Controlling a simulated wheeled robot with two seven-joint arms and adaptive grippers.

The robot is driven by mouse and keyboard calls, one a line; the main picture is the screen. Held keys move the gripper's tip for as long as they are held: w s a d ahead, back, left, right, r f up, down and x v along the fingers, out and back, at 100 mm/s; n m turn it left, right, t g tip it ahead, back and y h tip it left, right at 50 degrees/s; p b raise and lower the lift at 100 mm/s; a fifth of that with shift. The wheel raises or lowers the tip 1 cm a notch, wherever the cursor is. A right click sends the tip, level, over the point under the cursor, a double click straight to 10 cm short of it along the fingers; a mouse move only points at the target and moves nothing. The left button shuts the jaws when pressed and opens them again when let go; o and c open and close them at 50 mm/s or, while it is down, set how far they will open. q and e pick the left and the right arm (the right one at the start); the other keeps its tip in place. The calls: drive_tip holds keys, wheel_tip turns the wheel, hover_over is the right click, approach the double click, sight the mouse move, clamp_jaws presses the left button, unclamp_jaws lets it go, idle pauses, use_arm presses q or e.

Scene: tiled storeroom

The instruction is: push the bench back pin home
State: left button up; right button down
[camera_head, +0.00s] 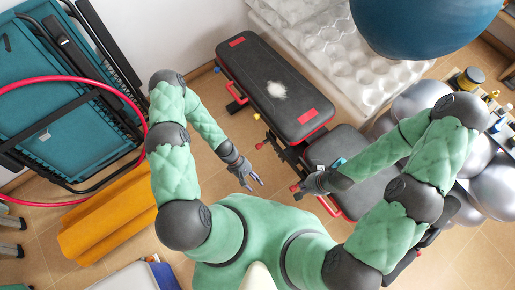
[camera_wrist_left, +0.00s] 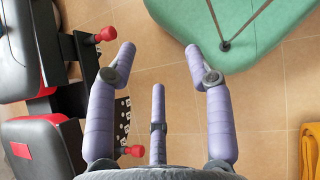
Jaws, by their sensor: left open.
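The weight bench has a long black back pad (camera_head: 270,85) with red ends and a shorter seat pad (camera_head: 370,190). Red knobs stick out of its frame: one (camera_head: 259,146) near the back pad's lower end, another (camera_head: 294,188) by the seat. In the left wrist view, one red knob (camera_wrist_left: 106,34) is at upper left and another (camera_wrist_left: 134,151) is lower down, near a perforated strip (camera_wrist_left: 122,115). I cannot tell which is the back pin. My left gripper (camera_head: 253,181) is open and empty, beside the bench, apart from the knobs. My right gripper (camera_head: 308,184) is by the seat; its fingers are unclear.
An orange rolled mat (camera_head: 110,215) and folded teal table (camera_head: 70,110) with a red hoop (camera_head: 60,80) are at left. A blue ball (camera_head: 425,20) and silver balls (camera_head: 490,190) are at right. Tiled floor is free between mat and bench.

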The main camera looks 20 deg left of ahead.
use_arm(q)
drive_tip(key=w+f+n+t+h+b, duration=0.2)
drive_tip(key=w+f+n+h, duration=0.15)
drive_tip(key=f+n, duration=0.25)
drive_tip(key=n+t+b, duration=0.3)
drive_tip(key=n+t, duration=1)
drive_tip(key=t, duration=0.2)
approach(258, 146)
drive_tip(key=x, duration=0.3)
drive_tip(key=b+x, duration=0.1)
drive_tip(key=x, duration=0.3)
drive_tip(key=f+b+x, duration=0.1)
drive_tip(key=x, duration=0.2)
drive_tip(key=shift+w+f, duration=0.1)
drive_tip(key=shift+w, duration=0.15)
clamp_jaws()
